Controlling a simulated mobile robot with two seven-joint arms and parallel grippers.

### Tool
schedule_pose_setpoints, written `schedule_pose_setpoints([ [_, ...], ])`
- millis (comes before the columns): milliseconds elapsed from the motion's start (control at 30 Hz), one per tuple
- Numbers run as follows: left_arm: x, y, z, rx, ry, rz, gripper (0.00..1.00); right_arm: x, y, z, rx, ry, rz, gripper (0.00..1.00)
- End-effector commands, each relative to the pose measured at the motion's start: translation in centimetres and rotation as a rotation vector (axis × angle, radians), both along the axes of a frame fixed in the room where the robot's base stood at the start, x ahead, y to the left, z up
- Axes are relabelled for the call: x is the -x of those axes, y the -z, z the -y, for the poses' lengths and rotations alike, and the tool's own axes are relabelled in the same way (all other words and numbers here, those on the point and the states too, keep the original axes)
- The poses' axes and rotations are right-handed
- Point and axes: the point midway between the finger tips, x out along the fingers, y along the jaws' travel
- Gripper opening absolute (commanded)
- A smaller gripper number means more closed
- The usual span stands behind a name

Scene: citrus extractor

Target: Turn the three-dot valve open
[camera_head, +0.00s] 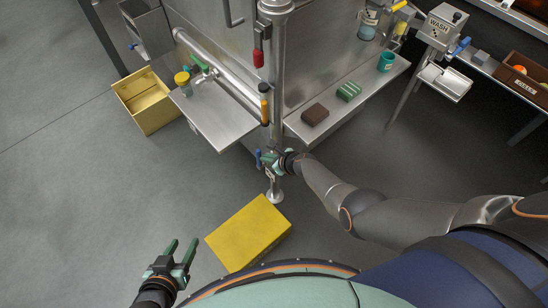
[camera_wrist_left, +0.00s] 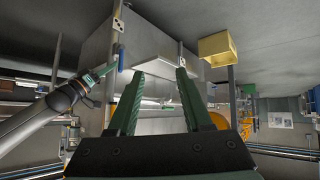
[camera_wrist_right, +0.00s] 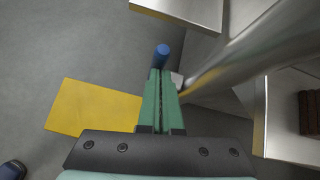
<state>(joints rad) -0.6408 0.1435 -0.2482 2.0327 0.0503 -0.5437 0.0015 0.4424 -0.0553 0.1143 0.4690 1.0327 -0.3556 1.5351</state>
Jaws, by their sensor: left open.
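The valve's blue handle (camera_head: 258,158) is low on the steel post below the machine's corner. A small pale plate (camera_head: 269,173) sits beside it; its marks are too small to read here. The handle also shows in the left wrist view (camera_wrist_left: 121,59), under a plate with dark dots (camera_wrist_left: 117,23). My right gripper (camera_head: 272,160) is at the handle. In the right wrist view its fingers (camera_wrist_right: 160,76) are together, with the blue handle (camera_wrist_right: 161,54) right at their tips. I see no clear grip around it. My left gripper (camera_head: 183,249) is open and empty, low over the floor.
A yellow block (camera_head: 249,232) stands on the floor just in front of the post. An open yellow box (camera_head: 148,102) stands at the left. Steel shelves (camera_head: 215,117) jut out above the valve on both sides of the post. The floor at the left is clear.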

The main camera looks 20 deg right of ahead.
Motion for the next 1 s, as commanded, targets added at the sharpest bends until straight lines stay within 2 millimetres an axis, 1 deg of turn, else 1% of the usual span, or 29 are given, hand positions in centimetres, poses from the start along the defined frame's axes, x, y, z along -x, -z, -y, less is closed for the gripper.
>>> schedule_pose_setpoints([
  [33,0.0,-0.6,0.0,0.000,0.000,0.000,0.50,-0.8,-1.6,-0.6,-0.011,-0.001,0.021,0.00],
  [167,0.0,-2.0,0.0,0.000,0.000,-0.003,0.50,0.2,-2.8,-0.1,-0.012,0.000,0.020,0.00],
  [300,-0.4,-3.9,0.0,0.001,-0.002,0.009,0.50,1.9,-4.1,0.8,-0.010,0.001,0.014,0.00],
  [400,-0.5,-5.0,-0.6,-0.006,-0.016,0.024,0.50,3.1,-5.1,1.4,-0.009,0.002,0.010,0.00],
  [500,-0.2,-5.7,-1.6,-0.017,-0.033,0.026,0.50,4.4,-6.1,2.1,-0.007,0.002,0.008,0.00],
  [733,1.8,-6.0,-3.5,-0.039,-0.070,-0.003,0.50,7.0,-8.0,3.4,-0.004,0.002,0.004,0.00],
  [833,2.0,-6.4,-3.5,-0.039,-0.071,-0.005,0.50,7.6,-8.4,3.7,-0.004,0.002,0.002,0.00],
  [1000,1.8,-6.8,-3.4,-0.036,-0.072,0.000,0.50,8.1,-8.7,4.0,-0.003,0.002,0.002,0.00],
])
